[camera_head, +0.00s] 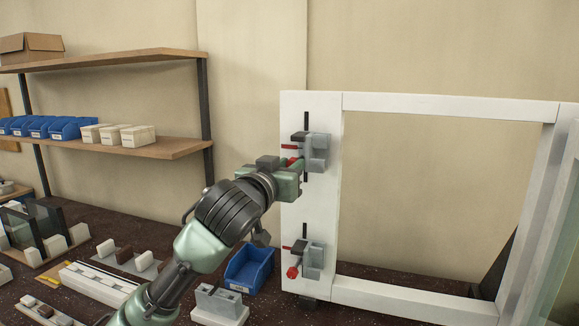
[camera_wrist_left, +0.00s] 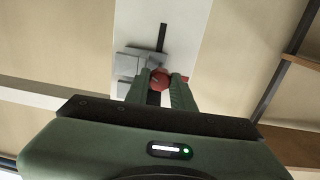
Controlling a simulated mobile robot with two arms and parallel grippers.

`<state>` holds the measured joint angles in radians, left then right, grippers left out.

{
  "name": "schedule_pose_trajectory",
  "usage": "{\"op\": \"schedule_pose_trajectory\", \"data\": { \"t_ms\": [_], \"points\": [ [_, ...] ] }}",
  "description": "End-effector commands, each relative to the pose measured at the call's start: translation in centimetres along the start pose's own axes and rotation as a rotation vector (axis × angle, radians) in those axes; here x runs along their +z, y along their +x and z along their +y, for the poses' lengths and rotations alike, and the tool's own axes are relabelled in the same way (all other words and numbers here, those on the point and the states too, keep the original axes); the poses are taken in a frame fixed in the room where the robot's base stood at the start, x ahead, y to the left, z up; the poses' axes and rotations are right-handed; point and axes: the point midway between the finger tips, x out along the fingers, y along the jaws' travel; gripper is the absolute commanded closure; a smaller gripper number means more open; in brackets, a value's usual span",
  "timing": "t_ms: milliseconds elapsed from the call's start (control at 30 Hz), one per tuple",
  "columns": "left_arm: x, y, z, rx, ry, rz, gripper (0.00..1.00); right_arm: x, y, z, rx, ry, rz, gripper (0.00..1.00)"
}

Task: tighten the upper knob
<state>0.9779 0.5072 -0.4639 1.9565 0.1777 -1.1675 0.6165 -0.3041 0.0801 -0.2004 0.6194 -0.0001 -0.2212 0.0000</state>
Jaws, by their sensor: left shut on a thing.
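The upper clamp (camera_head: 315,152) is a grey block on the left post of the white frame (camera_head: 440,103). Its red upper knob (camera_wrist_left: 159,79) shows between my left gripper's fingers in the left wrist view. My left gripper (camera_head: 296,168) is shut on this knob and hides most of it in the head view. The lower clamp (camera_head: 314,258) sits further down the same post, with its red lower knob (camera_head: 292,272) uncovered. My right gripper is in neither view.
A blue bin (camera_head: 249,270) and a grey fixture (camera_head: 220,304) stand on the dark bench below my left arm. Wooden shelves (camera_head: 170,148) with blue bins and white boxes stand at the left. The frame's opening is clear.

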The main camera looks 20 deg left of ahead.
Motion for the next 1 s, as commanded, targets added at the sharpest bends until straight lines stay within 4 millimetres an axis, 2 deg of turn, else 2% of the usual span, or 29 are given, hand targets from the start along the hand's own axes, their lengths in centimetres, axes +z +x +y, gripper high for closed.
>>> {"op": "schedule_pose_trajectory", "data": {
  "t_ms": [367,1000],
  "points": [
    [-0.4,0.0,0.1,0.001,0.216,-0.009,1.00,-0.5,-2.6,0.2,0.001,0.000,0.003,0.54],
    [-0.4,0.0,0.1,0.001,0.812,-0.029,1.00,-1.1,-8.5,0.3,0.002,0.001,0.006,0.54]
  ]
}}
